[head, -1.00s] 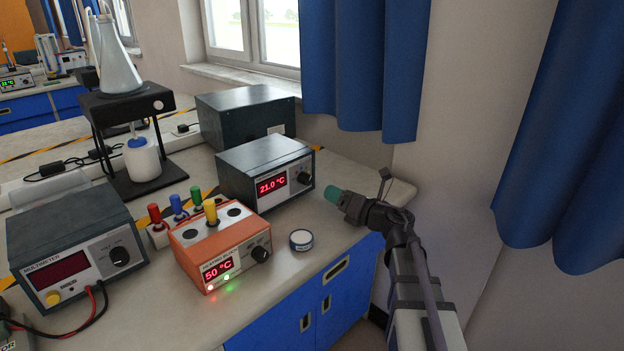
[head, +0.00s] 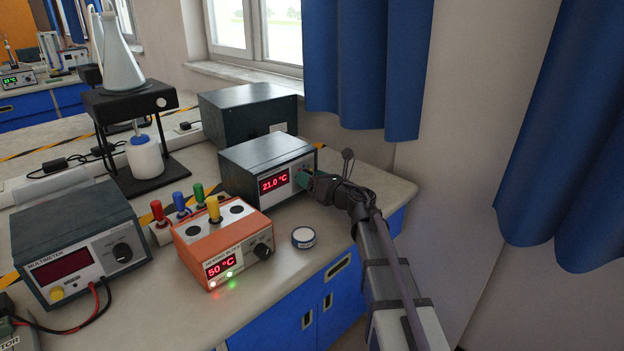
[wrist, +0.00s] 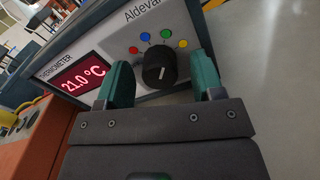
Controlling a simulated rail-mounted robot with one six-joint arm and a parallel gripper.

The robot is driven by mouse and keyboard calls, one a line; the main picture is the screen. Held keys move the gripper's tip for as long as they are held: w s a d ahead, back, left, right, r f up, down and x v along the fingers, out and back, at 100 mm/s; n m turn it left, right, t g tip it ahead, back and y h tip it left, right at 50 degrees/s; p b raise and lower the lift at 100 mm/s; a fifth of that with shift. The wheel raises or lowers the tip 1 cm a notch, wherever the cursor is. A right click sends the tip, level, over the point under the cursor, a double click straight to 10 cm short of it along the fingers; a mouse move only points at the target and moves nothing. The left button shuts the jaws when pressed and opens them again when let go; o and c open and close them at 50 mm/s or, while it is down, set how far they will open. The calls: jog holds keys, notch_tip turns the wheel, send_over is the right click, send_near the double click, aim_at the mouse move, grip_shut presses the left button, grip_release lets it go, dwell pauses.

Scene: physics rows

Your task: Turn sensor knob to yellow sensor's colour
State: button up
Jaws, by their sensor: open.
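The thermometer box (head: 262,158) reads 21.0 °C. In the wrist view its black knob (wrist: 158,70) sits below an arc of red (wrist: 133,50), blue (wrist: 145,36), green (wrist: 166,33) and yellow (wrist: 183,43) dots. The knob's white mark points roughly upward; I cannot tell exactly which dot it faces. My gripper (head: 304,181) is at the box's front, its green fingers open on either side of the knob, with gaps visible. The yellow sensor (head: 213,207) stands in the orange heating block (head: 210,250). The red (head: 157,211), blue (head: 180,203) and green (head: 198,194) sensors stand beside it.
A small round tin (head: 304,238) lies on the bench below my arm. The multimeter (head: 75,245) is at the left and a dark box (head: 245,118) is behind the thermometer. The bench's right end (head: 385,182) is clear.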

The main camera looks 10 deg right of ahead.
jog(key=c, duration=0.9)
jog(key=shift+m, duration=0.4)
jog(key=m, duration=0.3)
jog(key=shift+m, duration=2.1)
